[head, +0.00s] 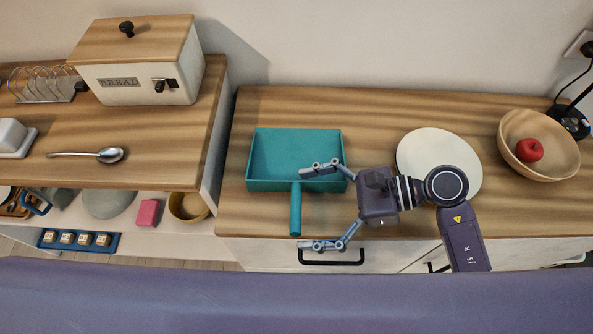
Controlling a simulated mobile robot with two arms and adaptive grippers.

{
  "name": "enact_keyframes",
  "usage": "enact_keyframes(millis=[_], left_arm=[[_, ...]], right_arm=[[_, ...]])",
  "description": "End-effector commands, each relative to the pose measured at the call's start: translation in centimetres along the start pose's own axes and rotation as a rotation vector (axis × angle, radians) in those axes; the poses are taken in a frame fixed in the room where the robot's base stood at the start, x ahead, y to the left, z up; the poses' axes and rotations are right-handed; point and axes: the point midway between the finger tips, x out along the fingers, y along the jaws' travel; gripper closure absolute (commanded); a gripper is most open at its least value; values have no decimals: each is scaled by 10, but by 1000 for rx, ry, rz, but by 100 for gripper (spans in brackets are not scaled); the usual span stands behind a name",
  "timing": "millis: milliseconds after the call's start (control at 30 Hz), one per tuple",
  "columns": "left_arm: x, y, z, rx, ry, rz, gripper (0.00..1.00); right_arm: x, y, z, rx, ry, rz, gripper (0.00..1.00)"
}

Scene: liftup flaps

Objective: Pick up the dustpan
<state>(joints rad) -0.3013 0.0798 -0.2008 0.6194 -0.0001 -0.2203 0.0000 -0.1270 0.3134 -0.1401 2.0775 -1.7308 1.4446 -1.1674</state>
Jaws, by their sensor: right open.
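A teal dustpan (297,155) lies on the wooden counter, its handle (296,208) pointing toward the front edge. My right gripper (320,207) comes in from the right with its two fingers spread wide. One finger overlaps the pan's lower right part in the picture, and the other is near the counter's front edge, beyond the handle's end. The handle lies at the left, near the open fingertips. Nothing is held. I cannot tell the height of the fingers over the counter. My left gripper is not in view.
A white plate (425,150) lies partly under my right arm in the picture. A wooden bowl (563,163) with a red apple (529,150) is at the right. A higher counter (180,135) with a bread box (140,80) and a spoon (100,155) is at the left.

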Motion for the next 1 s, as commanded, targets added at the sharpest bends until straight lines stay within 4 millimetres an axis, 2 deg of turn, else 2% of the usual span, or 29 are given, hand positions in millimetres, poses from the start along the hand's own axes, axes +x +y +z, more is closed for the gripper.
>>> enact_keyframes(millis=[167, 1000], left_arm=[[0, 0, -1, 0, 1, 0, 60], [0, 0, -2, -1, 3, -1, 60]], right_arm=[[0, 0, 0, 0, 0, 0, 2], [0, 0, 0, 1, 0, 1, 95]])
